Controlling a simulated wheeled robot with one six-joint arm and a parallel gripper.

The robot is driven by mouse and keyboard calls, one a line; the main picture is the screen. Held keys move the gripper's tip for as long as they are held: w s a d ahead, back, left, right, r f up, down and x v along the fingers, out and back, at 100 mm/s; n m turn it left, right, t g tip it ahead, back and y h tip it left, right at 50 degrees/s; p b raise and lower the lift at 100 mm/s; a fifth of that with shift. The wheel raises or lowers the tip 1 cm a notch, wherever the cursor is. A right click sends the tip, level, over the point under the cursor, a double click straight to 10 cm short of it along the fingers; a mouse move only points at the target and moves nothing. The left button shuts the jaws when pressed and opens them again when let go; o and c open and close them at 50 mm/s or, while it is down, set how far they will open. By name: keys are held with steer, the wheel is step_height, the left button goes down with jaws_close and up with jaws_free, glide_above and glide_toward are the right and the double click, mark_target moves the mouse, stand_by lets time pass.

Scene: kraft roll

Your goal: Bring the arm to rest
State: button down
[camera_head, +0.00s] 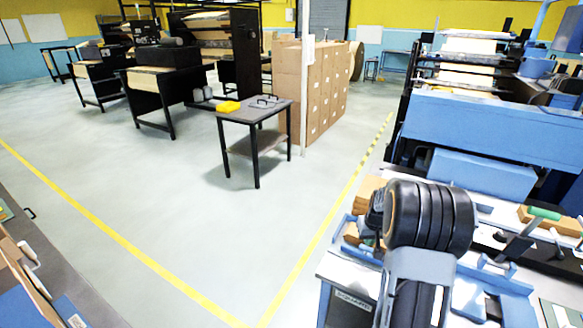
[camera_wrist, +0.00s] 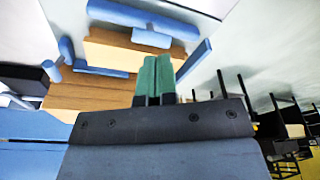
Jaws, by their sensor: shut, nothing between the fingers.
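My gripper (camera_wrist: 155,78) shows in the wrist view with its two green fingers side by side, shut and empty. Beyond the fingertips is a tan block (camera_wrist: 112,56) framed by blue holder pieces (camera_wrist: 193,62). I cannot tell the exact gap between the fingers and the block. In the head view my arm stands up in front of the right workbench (camera_head: 340,268), and it hides most of my gripper there.
A tool with a green handle (camera_head: 544,213) and blue fixtures (camera_head: 497,281) lie on the right workbench. A large blue machine (camera_head: 490,127) stands behind it. A small table (camera_head: 242,116) with a yellow item stands mid-floor, beside stacked cartons (camera_head: 310,90). The floor (camera_head: 190,225) at centre left is clear.

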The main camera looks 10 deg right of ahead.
steer(key=s+a+r+n, duration=0.1)
steer(key=s+a+r, duration=0.4)
steer(key=s+a, duration=0.1)
steer(key=s+a+r+n+t, duration=0.1)
steer(key=s+a+r, duration=0.4)
steer(key=a, duration=0.4)
steer(key=s+a+r, duration=0.5)
steer(key=s+a, duration=0.1)
steer(key=a, duration=0.2)
steer(key=shift+s+n+t+y, duration=0.3)
steer(key=shift+n+t, duration=0.1)
steer(key=shift+a, duration=0.15)
